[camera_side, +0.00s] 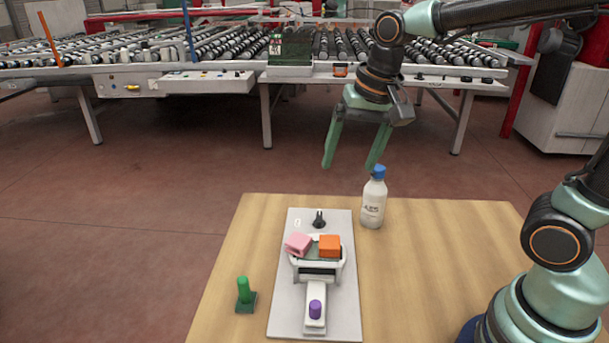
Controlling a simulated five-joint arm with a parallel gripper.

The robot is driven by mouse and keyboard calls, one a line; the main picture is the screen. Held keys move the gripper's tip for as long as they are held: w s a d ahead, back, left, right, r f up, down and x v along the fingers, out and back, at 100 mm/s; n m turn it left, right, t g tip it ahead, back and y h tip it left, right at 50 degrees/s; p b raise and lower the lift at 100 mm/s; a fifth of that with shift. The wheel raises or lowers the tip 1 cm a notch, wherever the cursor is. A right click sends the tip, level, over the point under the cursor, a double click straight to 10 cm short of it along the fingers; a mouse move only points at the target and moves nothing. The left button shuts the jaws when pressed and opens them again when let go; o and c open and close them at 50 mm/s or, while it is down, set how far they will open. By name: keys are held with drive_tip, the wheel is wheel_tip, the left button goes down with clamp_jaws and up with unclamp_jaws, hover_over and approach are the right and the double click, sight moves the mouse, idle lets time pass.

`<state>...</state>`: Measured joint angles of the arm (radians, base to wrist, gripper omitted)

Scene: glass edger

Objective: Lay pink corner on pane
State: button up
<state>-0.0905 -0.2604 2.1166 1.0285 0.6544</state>
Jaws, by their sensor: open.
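My gripper (350,166) is open and empty, its two green fingers pointing down above the far edge of the table, up and behind the fixture. The pink corner (298,244) is a small pink block at the left of the white fixture (316,292); it sits turned at an angle. An orange block (330,245) sits squarely at its right. A dark greenish strip, seemingly the pane (315,255), shows between and below the two blocks. The picture is too small to tell how the pink corner rests on it.
The fixture stands on a grey plate (286,312) on the wooden table (430,265), with a purple knob (315,309) in front. A blue-capped white bottle (373,203) stands right of the plate, below my gripper. A green peg (244,292) stands left. The table's right middle is clear.

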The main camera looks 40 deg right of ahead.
drive_tip(key=s+d+n+t, duration=0.2)
drive_tip(key=s+d+n, duration=0.1)
drive_tip(key=s+n, duration=0.3)
drive_tip(key=shift+t, duration=0.3)
drive_tip(key=shift+s, duration=0.1)
idle(0.3)
drive_tip(key=c, duration=0.3)
drive_tip(key=shift+c, duration=0.2)
